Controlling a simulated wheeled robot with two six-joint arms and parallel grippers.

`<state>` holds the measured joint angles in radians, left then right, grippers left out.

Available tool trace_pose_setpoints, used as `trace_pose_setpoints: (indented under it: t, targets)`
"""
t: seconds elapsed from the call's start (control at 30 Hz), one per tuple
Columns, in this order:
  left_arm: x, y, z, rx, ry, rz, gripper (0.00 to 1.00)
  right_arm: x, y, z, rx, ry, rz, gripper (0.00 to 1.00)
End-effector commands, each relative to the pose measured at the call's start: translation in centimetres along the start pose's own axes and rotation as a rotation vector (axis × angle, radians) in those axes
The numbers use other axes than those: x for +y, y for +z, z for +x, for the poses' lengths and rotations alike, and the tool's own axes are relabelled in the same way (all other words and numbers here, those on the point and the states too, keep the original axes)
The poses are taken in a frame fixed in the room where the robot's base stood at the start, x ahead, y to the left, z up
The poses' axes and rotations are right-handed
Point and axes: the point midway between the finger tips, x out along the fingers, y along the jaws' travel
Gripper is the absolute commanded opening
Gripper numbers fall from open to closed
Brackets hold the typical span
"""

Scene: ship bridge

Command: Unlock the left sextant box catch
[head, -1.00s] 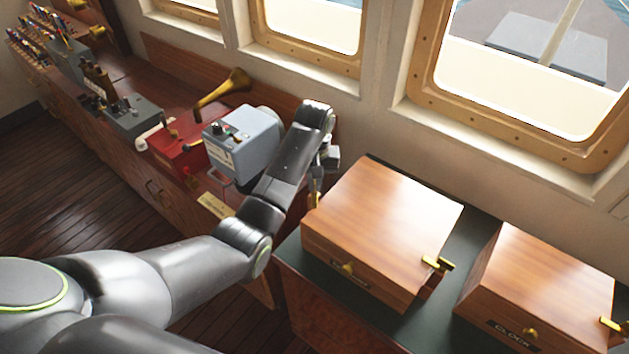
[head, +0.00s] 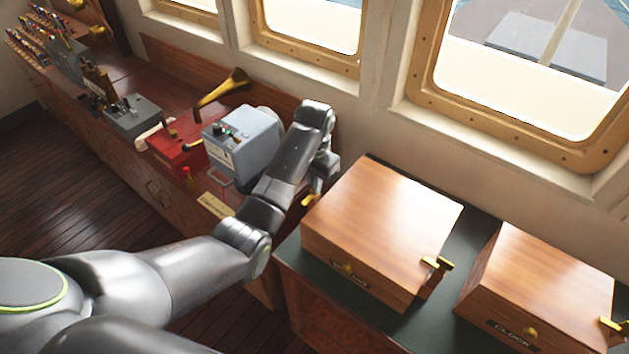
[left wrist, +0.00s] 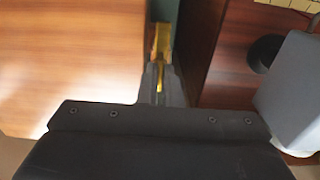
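The sextant box (head: 385,215) is a closed wooden box on the dark green top in the head view. Its left brass catch (head: 308,201) is at its left side, partly hidden by my left gripper (head: 318,185). In the left wrist view the catch (left wrist: 162,42) runs down between the close-set fingertips of my left gripper (left wrist: 160,82), which looks shut on it. The box lid (left wrist: 70,50) fills the left of that view. The box's right brass catch (head: 437,264) sticks out at its right edge. My right gripper is not in view.
A second wooden box (head: 540,285) with a brass catch stands to the right. A grey-blue device (head: 243,140), a red box (head: 180,150) and a brass horn (head: 222,90) stand on the left counter. Windows line the wall behind.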

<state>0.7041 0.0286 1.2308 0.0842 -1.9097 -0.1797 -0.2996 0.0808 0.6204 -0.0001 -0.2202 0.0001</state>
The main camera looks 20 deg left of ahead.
Motion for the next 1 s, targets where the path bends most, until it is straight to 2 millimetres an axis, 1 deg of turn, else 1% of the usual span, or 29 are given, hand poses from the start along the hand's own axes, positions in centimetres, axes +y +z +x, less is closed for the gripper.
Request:
trace_pose_setpoints:
  t: [0.47,0.5,0.63,0.87,1.0]
  targets:
    - [0.02,0.08,0.1,-0.003,0.001,0.015,0.0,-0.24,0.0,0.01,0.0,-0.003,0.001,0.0]
    - [0.02,0.08,0.1,-0.003,0.001,0.014,0.1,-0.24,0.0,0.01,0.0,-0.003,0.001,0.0]
    - [0.02,0.06,0.07,-0.003,0.001,0.014,0.27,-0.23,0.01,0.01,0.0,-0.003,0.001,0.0]
    - [0.01,0.02,0.03,-0.001,0.0,0.013,0.27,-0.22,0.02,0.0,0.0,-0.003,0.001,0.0]
    - [-0.03,-0.27,-0.55,0.0,0.0,0.013,0.27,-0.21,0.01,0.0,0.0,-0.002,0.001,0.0]
